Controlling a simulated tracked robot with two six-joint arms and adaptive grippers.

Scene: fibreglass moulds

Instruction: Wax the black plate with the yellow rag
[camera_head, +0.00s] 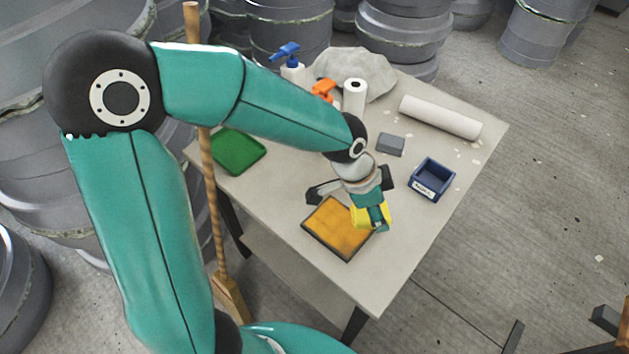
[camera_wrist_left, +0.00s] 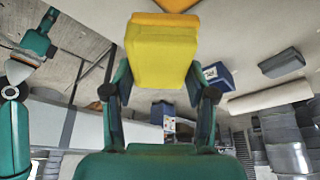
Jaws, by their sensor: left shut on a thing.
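My left gripper (camera_head: 374,222) is shut on the yellow rag (camera_head: 358,214), low over the right side of the plate (camera_head: 335,230). The plate has a dark rim and shows an orange-yellow face, not a black one. In the left wrist view the rag (camera_wrist_left: 162,55) is a blocky yellow piece between the fingers, with orange surface at the top edge. I cannot tell whether the rag touches the plate. What seems to be my right gripper (camera_wrist_left: 42,38) shows at the left of the left wrist view, too small to tell its opening.
The plate lies near the front of a pale table (camera_head: 425,235). A blue bin (camera_head: 432,180), grey block (camera_head: 391,144) and white roll (camera_head: 440,117) lie to its right and behind. A green tray (camera_head: 238,151) is left. Spray bottles and a paper roll (camera_head: 355,95) stand at the back.

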